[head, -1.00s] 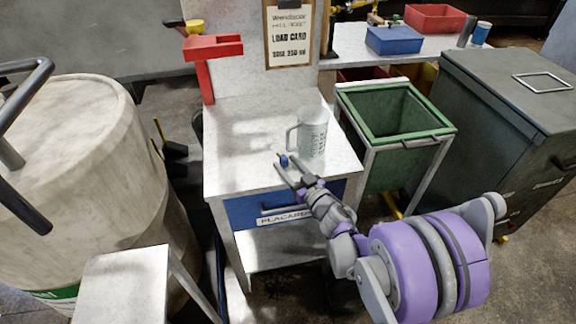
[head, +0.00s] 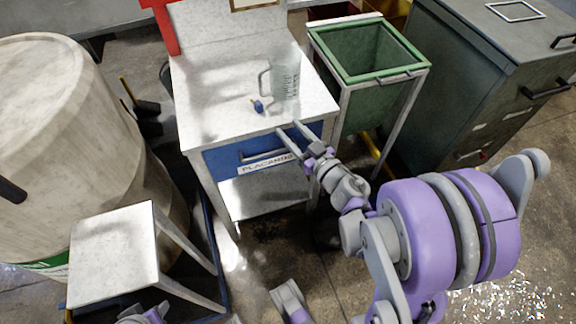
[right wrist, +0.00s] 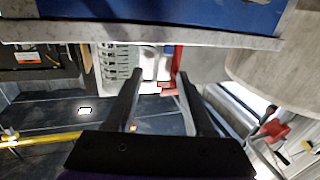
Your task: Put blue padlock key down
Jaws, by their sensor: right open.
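The small blue padlock key (head: 258,107) lies on the white top of the work table (head: 215,115), left of and in front of the clear measuring jug (head: 286,80). My right gripper (head: 289,127) is open and empty at the table's front edge, to the right of the key and apart from it. In the right wrist view the two dark fingers (right wrist: 160,85) stand apart with nothing between them. I cannot make out the key in that view. My left gripper's fingers are not in view.
A blue drawer (head: 228,160) is under the table top. A white stool (head: 115,255) and large pale drum (head: 60,130) are at the left. A red bracket (head: 163,25) stands behind.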

